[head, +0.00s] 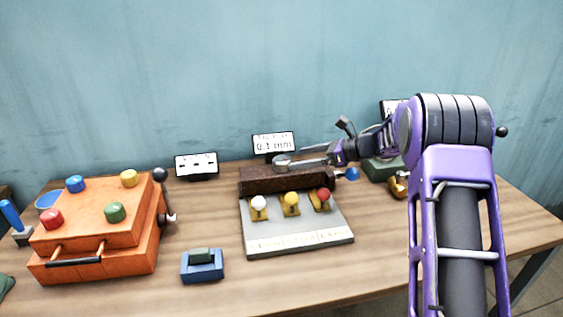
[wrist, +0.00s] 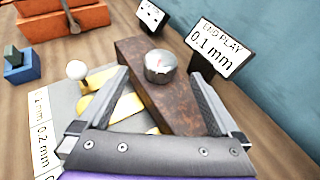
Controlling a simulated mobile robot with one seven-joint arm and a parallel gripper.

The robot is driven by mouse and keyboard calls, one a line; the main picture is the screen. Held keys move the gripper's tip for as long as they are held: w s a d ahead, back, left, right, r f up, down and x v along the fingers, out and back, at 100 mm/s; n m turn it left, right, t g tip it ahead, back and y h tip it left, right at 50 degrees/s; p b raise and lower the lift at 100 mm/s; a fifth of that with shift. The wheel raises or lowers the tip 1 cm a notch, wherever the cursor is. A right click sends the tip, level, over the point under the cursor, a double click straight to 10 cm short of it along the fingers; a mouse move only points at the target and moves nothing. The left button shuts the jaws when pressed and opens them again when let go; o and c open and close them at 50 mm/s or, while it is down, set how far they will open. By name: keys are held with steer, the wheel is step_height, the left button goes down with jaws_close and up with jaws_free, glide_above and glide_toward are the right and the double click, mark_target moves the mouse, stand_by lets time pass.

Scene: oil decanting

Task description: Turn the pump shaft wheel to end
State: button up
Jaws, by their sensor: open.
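A round silver wheel-like piece (head: 281,160) with a pale face sits on top of a rusty brown block (head: 262,184). I cannot tell for sure that it is the pump shaft wheel. It also shows in the wrist view (wrist: 160,66), near the block's far end. My gripper (head: 308,155) is open and reaches in from the right above the block. In the wrist view its fingers (wrist: 160,76) are spread to either side, with the silver piece framed between the tips. I cannot tell whether they touch it. A blue knob (head: 352,174) is at the block's right end.
A grey plate (head: 300,237) with white, yellow and red knobs lies in front of the block. An "END PLAY 0.1 mm" sign (wrist: 222,48) stands close behind. An orange box (head: 95,228) is at left, a small blue holder (head: 202,266) between. Table front right is clear.

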mark_target(289, 160)
steer(key=x, duration=0.7)
steer(key=shift+w+a+f, duration=0.1)
steer(key=shift+a, duration=0.25)
steer(key=c, duration=1.4)
steer(key=shift+b, duration=0.4)
